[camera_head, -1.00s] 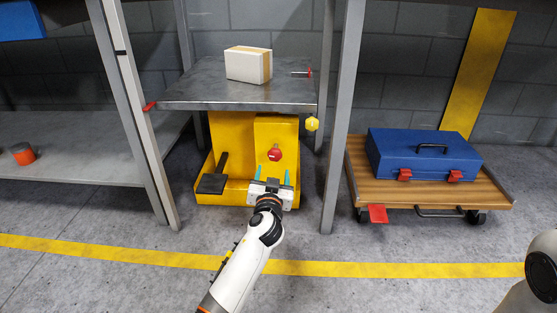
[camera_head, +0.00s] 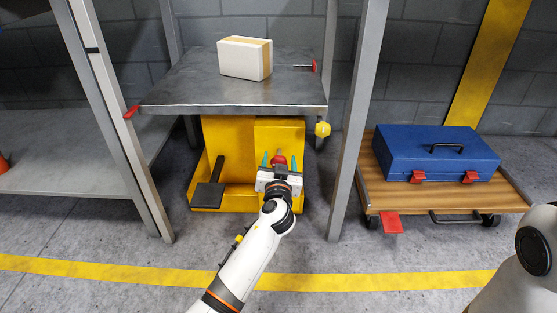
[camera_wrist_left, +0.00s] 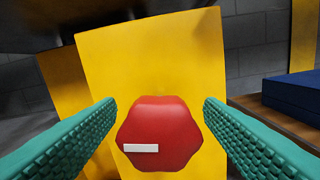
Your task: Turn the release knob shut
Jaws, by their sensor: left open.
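The red release knob (camera_wrist_left: 160,137) is on the front of a yellow housing (camera_wrist_left: 150,60) in the left wrist view. It is a lobed knob with a white bar mark lying nearly level at its lower left. In the head view the knob (camera_head: 281,159) shows just above my left gripper (camera_head: 280,160), partly hidden by it. My left gripper is open, with its green fingers (camera_wrist_left: 160,120) on either side of the knob. Gaps show between both fingers and the knob. My right gripper is not in view.
A steel table top (camera_head: 190,95) with a white box (camera_head: 240,58) is above the housing. A black pedal (camera_head: 207,194) is to its left. Grey posts stand on both sides. A wooden cart (camera_head: 375,190) with a blue toolbox (camera_head: 435,155) is at right.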

